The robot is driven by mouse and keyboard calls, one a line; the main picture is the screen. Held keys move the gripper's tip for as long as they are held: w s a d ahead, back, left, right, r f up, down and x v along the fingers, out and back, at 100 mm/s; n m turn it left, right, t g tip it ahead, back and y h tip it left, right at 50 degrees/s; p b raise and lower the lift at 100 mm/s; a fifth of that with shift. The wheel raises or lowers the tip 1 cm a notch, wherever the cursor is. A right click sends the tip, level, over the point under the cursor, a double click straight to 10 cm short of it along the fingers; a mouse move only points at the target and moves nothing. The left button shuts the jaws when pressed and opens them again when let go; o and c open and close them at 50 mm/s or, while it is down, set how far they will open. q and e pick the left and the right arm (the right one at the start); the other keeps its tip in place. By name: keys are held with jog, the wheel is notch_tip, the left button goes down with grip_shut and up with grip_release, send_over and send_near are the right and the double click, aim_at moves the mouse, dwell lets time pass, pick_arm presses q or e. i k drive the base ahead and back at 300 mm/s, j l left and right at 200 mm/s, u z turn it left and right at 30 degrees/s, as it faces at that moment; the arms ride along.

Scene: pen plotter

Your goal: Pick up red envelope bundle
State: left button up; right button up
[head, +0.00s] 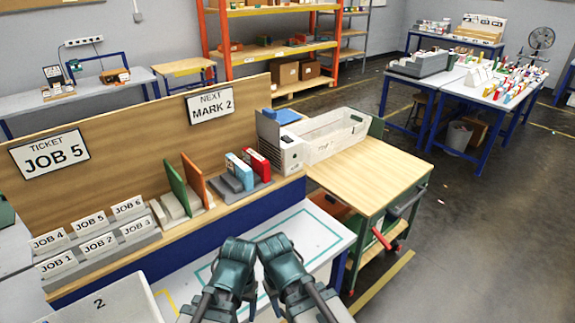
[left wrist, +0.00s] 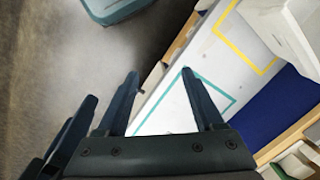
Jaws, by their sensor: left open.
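The red envelope bundle (head: 257,164) stands upright in a grey holder (head: 243,186) on the wooden ledge in the head view, just right of a blue and white bundle (head: 240,171). My left gripper (head: 236,250) is low in the middle of the head view, over the white table and apart from the bundle. In the left wrist view its two fingers (left wrist: 160,75) are spread with nothing between them. My right gripper (head: 275,247) is close beside it in the head view; its fingertips are hidden. The red bundle does not show in the left wrist view.
Green and orange dividers (head: 194,180) stand left of the bundles. A white bin (head: 325,135) sits on the wooden cart (head: 375,172) to the right. Job-labelled slots (head: 98,243) fill the ledge's left. A wooden backboard (head: 140,140) rises behind. The white table (head: 312,232) has a teal outline.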

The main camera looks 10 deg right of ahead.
aim_at(260, 165)
jog(key=i+l+u, duration=0.45)
jog(key=l, duration=0.25)
jog(key=i+l+u, duration=0.2)
jog(key=i+l, duration=0.15)
